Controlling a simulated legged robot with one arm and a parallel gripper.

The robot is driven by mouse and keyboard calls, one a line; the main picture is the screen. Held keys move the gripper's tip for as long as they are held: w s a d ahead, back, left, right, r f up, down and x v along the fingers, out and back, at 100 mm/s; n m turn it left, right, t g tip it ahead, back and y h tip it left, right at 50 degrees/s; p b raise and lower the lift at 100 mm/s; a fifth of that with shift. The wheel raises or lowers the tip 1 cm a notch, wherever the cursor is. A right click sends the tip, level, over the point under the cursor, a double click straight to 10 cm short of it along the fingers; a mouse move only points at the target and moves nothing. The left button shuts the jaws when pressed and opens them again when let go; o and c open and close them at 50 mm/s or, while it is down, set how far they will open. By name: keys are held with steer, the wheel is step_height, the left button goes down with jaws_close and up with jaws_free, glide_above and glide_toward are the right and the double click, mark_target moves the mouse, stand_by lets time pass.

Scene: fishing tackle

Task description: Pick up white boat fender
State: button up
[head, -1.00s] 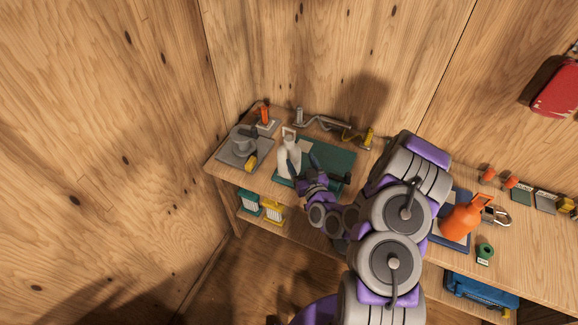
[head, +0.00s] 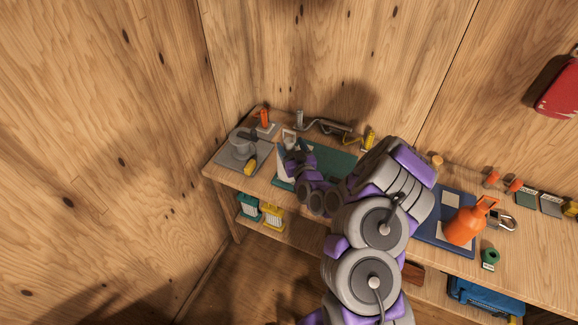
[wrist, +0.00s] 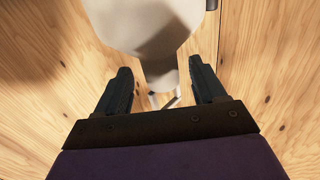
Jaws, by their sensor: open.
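The white boat fender (head: 289,139) stands on the green mat on the bench. In the wrist view the white fender (wrist: 150,28) fills the top middle, just beyond the fingertips. My gripper (wrist: 160,78) is open, with its two dark fingers apart and nothing held between them. In the head view my gripper (head: 292,158) is right in front of the fender. I cannot tell whether the fingers touch it.
The green mat (head: 338,163) lies under the fender. A grey tray (head: 232,158) with a grey item is to its left. A metal bent rod (head: 335,127) lies behind. Wooden walls enclose the bench.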

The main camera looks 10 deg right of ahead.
mark_target(287, 140)
steer(key=shift+w+a+f+b, duration=0.1)
steer(key=shift+w+a+b, duration=0.15)
steer(key=shift+w, duration=0.7)
steer(key=shift+w+a+b, duration=0.1)
steer(key=shift+w+b, duration=0.2)
steer(key=shift+w, duration=0.6)
jaws_close()
